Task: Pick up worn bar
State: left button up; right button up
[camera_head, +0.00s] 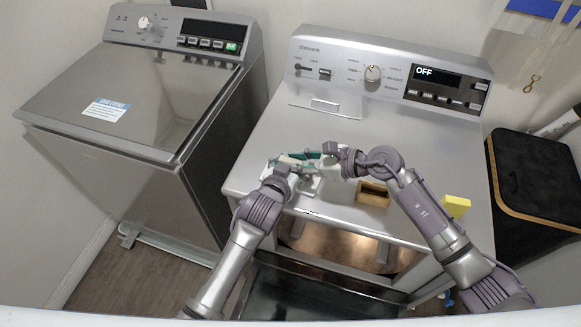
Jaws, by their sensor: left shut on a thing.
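My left gripper (281,167) is over the front left of the right-hand machine's top. It is shut on a small pale-and-green thing (297,158), which may be the worn bar; its shape is too small and covered to tell. My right gripper (332,160) is close by on the right, pointing left, near a dark green part (313,154). I cannot tell whether its fingers are open or touching anything. A brown open-topped box (373,194) stands to the right, below my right wrist. A yellow block (456,206) lies near the right front edge.
The right machine's top (420,135) is clear toward the back, below its control panel reading OFF. Its front below shows a copper-coloured opening (335,243). A washer with a closed lid (150,85) stands left. A black wood-rimmed bin (535,170) stands right.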

aim_at(290, 160)
pick_arm(q)
jog(key=shift+f, duration=0.15)
pick_arm(e)
jog(key=shift+x, duration=0.85)
grip_shut()
notch_tip(290, 160, up, 10)
jog(key=shift+r, duration=0.1)
pick_arm(q)
jog(key=o, duration=0.8)
jog(key=shift+o, duration=0.6)
pick_arm(e)
jog(key=shift+w, duration=0.1)
